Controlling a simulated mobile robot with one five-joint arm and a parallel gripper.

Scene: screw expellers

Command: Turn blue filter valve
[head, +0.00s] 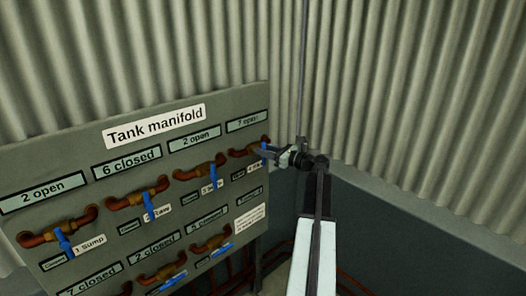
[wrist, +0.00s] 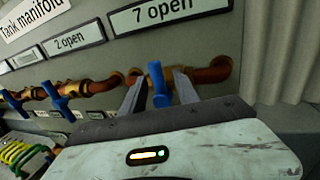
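The grey board headed "Tank manifold" (head: 154,126) carries copper-coloured pipes with blue valve handles. The top-right valve's blue handle (head: 264,149) sits under a plate reading "7 open" (head: 246,121); its small label starts with 4, but the rest is too small to read surely. In the wrist view this blue handle (wrist: 158,88) stands upright between the two grey fingers of my gripper (wrist: 159,76). The fingers are apart, one on each side, with visible gaps to the handle. In the head view my gripper (head: 273,153) reaches the valve from the right.
Other blue handles, such as the one by "1 Sump" (head: 63,241) and the one under "2 open" (head: 213,173), lie to the left. A lower row of valves (head: 170,272) is below. A corrugated wall (head: 420,90) stands close behind and right.

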